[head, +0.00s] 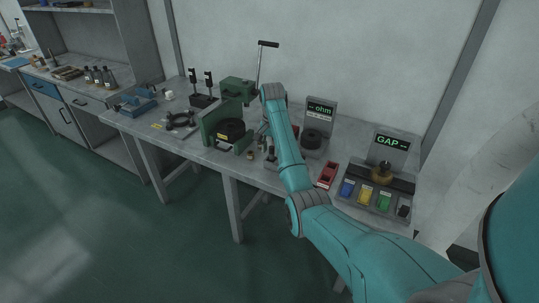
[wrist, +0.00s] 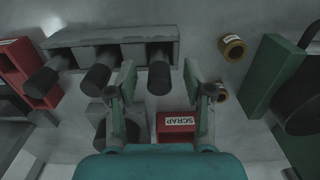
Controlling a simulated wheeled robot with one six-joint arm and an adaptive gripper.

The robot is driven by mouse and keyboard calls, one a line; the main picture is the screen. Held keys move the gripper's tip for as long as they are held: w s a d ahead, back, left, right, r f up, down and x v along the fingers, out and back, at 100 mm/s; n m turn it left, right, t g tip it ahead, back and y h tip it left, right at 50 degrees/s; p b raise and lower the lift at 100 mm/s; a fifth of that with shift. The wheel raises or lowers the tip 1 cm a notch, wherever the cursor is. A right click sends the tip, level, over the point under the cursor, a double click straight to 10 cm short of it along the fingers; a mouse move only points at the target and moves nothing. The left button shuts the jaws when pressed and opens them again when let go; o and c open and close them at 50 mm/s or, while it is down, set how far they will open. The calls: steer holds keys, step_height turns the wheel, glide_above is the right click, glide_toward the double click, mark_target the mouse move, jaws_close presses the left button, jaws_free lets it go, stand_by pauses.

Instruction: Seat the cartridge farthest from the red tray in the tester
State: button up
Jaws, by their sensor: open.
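Three dark cylindrical cartridges stand in a grey rack (wrist: 140,34) in the wrist view: a left one (wrist: 40,82), a middle one (wrist: 96,78) and a right one (wrist: 159,76). A red tray (wrist: 20,57) lies at the left, so the right cartridge is farthest from it. My gripper (wrist: 160,78) is open, its fingers on either side of the right cartridge; contact cannot be told. In the head view the red tray (head: 327,175) lies right of my arm. The tester, with an "ohm" display (head: 321,110), stands behind it. My arm hides most of the rack there.
A red SCRAP box (wrist: 178,124) lies below the rack in the wrist view. A GAP gauge (head: 390,145) with coloured bins stands at the bench's right end.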

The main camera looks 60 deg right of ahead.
steer(key=shift+f, duration=0.35)
jaws_close()
